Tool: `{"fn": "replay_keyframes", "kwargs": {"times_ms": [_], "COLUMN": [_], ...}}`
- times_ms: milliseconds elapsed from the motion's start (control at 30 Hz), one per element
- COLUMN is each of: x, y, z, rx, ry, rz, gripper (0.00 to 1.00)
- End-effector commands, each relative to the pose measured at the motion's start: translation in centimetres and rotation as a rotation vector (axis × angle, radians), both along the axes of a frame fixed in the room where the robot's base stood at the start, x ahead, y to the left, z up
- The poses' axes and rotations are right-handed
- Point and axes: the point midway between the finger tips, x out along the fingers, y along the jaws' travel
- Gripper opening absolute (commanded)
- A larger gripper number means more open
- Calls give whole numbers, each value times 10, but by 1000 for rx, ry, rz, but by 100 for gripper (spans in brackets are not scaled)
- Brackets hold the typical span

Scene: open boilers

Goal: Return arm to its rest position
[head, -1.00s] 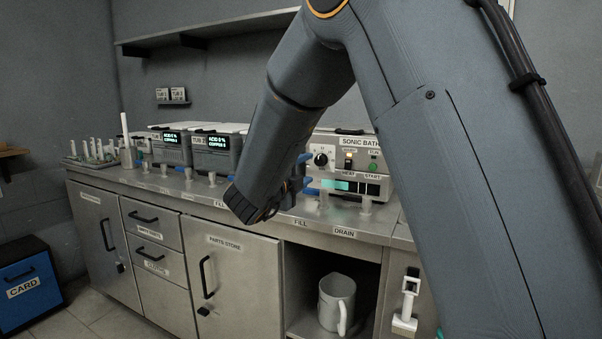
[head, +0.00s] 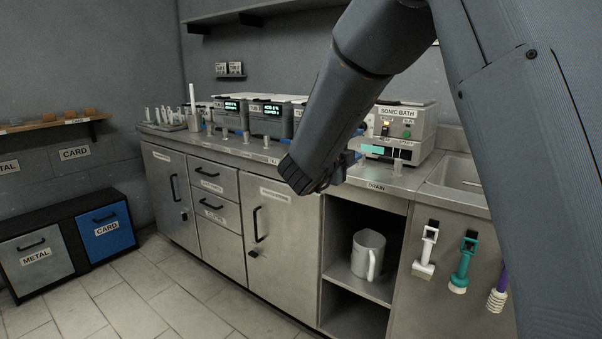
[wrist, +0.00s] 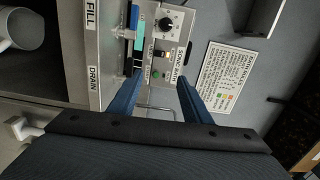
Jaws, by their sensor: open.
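My arm, grey-blue, comes down from the top right in the head view, and its wrist end hangs in front of the counter near the sonic bath (head: 405,125). In the wrist view my gripper (wrist: 160,88) has its two blue fingers apart with nothing between them. The sonic bath's front panel, with a dial and a green button, shows beyond the fingertips. In the head view the fingers are mostly hidden behind the wrist.
The steel counter (head: 225,145) runs along the wall with several boiler units (head: 267,118). A white jug (head: 368,255) stands in the open cubby below. Brushes (head: 464,262) hang at the right. Metal and card bins (head: 107,233) stand at the left. The tiled floor (head: 165,285) is clear.

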Motion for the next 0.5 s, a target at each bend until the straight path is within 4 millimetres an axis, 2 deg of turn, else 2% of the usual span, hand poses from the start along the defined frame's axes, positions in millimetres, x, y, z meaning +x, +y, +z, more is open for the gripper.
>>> {"fn": "replay_keyframes", "kwargs": {"times_ms": [333,500], "x": [1,-8], "y": [7,12], "z": [-9,-22], "rx": [-84,-161], "ry": [170,312], "rz": [170,306], "gripper": [44,44]}}
